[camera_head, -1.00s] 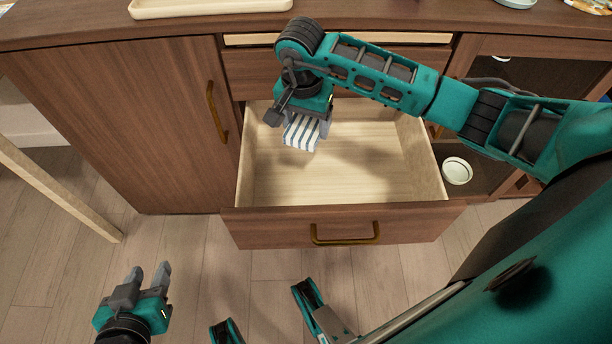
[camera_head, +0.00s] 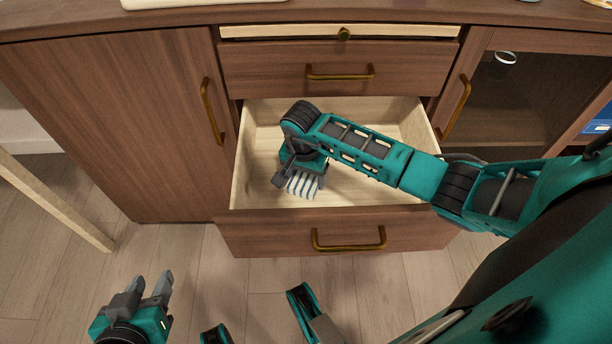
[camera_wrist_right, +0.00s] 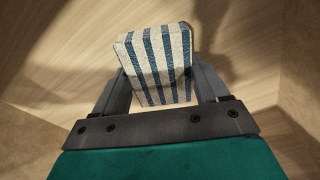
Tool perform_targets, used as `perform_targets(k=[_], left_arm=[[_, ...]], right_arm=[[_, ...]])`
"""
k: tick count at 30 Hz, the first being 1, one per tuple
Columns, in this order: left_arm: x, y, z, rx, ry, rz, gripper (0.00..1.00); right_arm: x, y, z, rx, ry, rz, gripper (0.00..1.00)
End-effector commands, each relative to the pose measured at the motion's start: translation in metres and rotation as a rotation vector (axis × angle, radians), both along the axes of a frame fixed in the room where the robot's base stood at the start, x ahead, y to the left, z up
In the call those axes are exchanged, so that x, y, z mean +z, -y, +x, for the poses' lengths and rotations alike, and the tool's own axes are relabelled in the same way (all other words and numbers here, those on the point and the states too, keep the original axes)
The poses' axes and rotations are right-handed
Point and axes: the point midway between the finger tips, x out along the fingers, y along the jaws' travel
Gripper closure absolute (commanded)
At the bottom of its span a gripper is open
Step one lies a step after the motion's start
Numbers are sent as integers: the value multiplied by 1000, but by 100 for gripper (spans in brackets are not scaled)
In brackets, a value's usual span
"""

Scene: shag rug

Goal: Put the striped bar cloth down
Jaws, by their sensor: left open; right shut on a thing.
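The striped bar cloth (camera_head: 304,186) is a small folded block with blue and white stripes. My right gripper (camera_head: 303,176) is shut on it inside the open drawer (camera_head: 375,192), near the front left part. In the right wrist view the cloth (camera_wrist_right: 158,62) sits between the two fingers of my right gripper (camera_wrist_right: 160,88), with the pale drawer floor behind it. Whether the cloth touches the floor I cannot tell. My left gripper (camera_head: 150,288) is open and empty, over the floor in front of the cabinet at lower left.
The drawer's front panel with its brass handle (camera_head: 348,240) juts out from the cabinet. A shut drawer (camera_head: 340,72) is above it, with a slightly open one (camera_head: 343,33) over that. A glass door (camera_head: 530,95) is at right. The drawer's right side is clear.

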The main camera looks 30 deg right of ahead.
Motion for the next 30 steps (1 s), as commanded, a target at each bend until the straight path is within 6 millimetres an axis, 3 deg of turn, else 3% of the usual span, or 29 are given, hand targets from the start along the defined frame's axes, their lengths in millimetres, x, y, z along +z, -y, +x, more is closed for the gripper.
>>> perform_targets(k=[11, 12, 19, 30], left_arm=[[-1, 1, 1, -3, 6, -2, 57], [0, 1, 1, -3, 6, -2, 57], [2, 1, 2, -4, 9, -2, 57], [8, 0, 3, -2, 13, 0, 57]], right_arm=[[-5, 0, 1, 1, 3, -1, 51], [-4, 0, 1, 0, 3, 0, 24], [-3, 0, 1, 0, 2, 1, 2], [6, -1, 1, 1, 3, 0, 1]])
